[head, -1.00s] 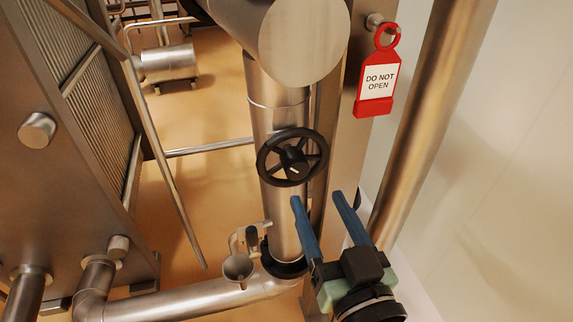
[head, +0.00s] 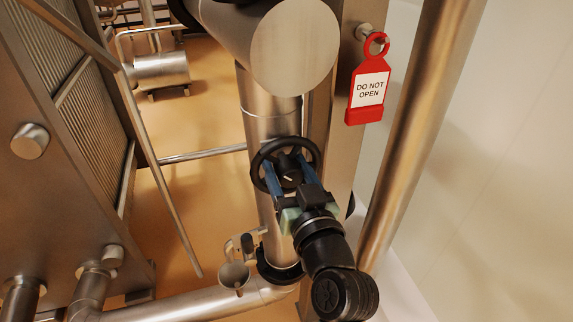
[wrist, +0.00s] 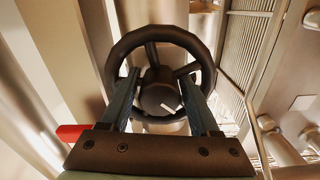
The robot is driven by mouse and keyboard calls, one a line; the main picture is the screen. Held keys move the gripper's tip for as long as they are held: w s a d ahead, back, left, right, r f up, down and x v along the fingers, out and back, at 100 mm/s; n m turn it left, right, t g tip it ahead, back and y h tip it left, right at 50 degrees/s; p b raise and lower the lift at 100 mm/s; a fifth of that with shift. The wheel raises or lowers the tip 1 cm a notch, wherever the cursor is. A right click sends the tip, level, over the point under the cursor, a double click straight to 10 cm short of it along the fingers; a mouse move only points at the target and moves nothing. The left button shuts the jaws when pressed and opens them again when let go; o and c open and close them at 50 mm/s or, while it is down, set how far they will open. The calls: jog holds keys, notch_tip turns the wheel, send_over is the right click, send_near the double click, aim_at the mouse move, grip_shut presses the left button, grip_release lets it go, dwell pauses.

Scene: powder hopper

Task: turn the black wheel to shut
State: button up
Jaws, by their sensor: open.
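The black wheel (head: 286,145) is a spoked handwheel on the front of the vertical steel pipe (head: 262,122). Its dark hub carries a white pointer mark. In the wrist view the wheel (wrist: 160,33) fills the upper middle, with its hub (wrist: 160,92) between my two blue fingers. My gripper (head: 288,175) is open, with its fingers reaching up to the wheel on either side of the hub. In the wrist view my gripper (wrist: 163,92) overlaps the lower half of the rim. I cannot tell whether the fingers touch the wheel.
A thick steel pipe (head: 418,125) rises at right beside a pale wall. A small metal cup (head: 234,274) sits low left. A large steel cabinet stands at left.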

grip_shut()
dwell(0.4)
jog(key=shift+m, duration=0.3)
jog(key=m+p, duration=0.2)
jog(key=m, duration=0.2)
jog(key=shift+r+m+p, duration=0.1)
jog(key=shift+m+p, duration=0.2)
jog(key=m+p, duration=0.2)
jog(key=m, duration=0.3)
dwell(0.5)
grip_release()
